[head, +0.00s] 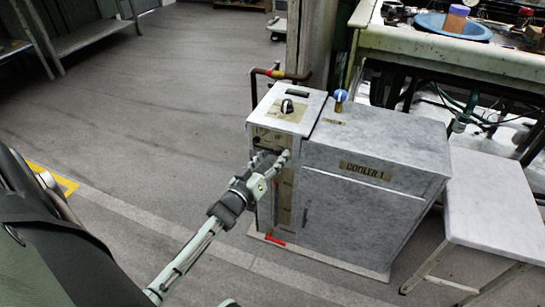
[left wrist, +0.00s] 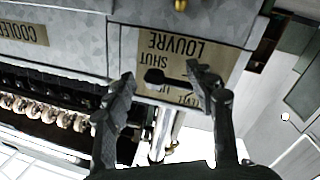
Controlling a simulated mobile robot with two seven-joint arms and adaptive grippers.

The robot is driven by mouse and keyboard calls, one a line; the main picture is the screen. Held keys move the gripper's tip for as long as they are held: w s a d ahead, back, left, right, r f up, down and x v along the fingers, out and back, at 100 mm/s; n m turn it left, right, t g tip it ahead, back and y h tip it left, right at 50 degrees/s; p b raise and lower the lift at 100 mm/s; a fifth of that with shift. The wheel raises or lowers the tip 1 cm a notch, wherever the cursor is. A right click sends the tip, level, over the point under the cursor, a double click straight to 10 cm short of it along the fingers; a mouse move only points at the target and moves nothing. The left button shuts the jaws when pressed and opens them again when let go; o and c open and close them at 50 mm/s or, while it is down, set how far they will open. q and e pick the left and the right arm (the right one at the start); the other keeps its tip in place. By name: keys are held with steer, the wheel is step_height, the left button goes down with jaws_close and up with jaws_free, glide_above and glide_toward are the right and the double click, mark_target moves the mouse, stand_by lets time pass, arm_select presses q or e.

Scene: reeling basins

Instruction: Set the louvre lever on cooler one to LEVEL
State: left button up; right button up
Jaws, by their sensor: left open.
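Cooler one (head: 365,200) is a grey metal cabinet labelled COOLER 1. My left gripper (head: 274,158) is at the upper part of its narrow left-hand panel. In the left wrist view, a plate marked LOUVRE (left wrist: 178,42) appears upside down, with SHUT and LEVEL markings. The black louvre lever (left wrist: 168,79) lies over the plate, between the open fingers of my left gripper (left wrist: 160,80). I see no clear grip on it. The fingers partly cover the markings, so I cannot tell which mark the lever is at. My right gripper is out of view.
A black knob (head: 287,106) and a blue-topped valve (head: 340,96) stand on top of the cooler. A low white table (head: 500,205) is close on its right. A bench with a blue basin (head: 453,27) stands behind.

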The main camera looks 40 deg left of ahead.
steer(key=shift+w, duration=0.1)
arm_select(q)
steer(key=c, duration=0.7)
jaws_close()
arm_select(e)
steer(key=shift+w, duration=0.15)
arm_select(q)
steer(key=shift+a+r, duration=0.1)
